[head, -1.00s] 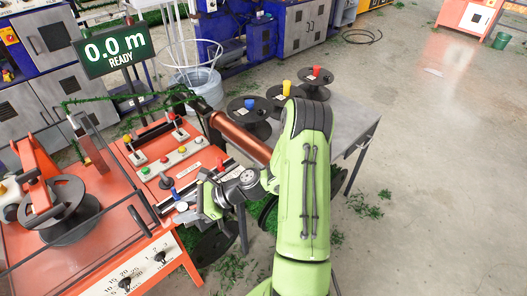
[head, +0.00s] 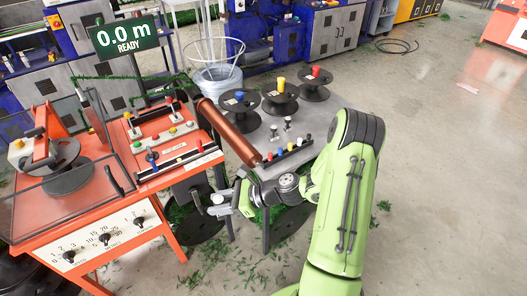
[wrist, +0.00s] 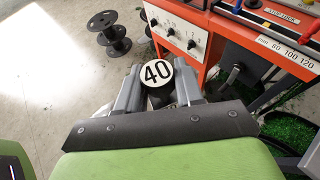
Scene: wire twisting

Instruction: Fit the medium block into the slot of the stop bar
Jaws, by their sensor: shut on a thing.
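My gripper (head: 226,207) is shut on a dark piece with a round white top marked 40 (wrist: 157,73). In the wrist view the piece sits between both fingers (wrist: 157,98). In the head view its white top (head: 217,199) shows in front of the orange machine's right side, apart from the machine. A dark bar with a lever and coloured marks (head: 180,162) runs along the machine's right front edge; I cannot tell its slot. In the wrist view a STOP LOCK label (wrist: 284,15) and a millimetre scale (wrist: 290,53) show at upper right.
The orange machine (head: 150,205) stands at left. A grey table (head: 300,125) beside it holds spools with blue, yellow and red tops (head: 281,98) and a black rack with coloured knobs (head: 288,151). A copper-coloured roller (head: 228,133) lies between them. Open floor lies at right.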

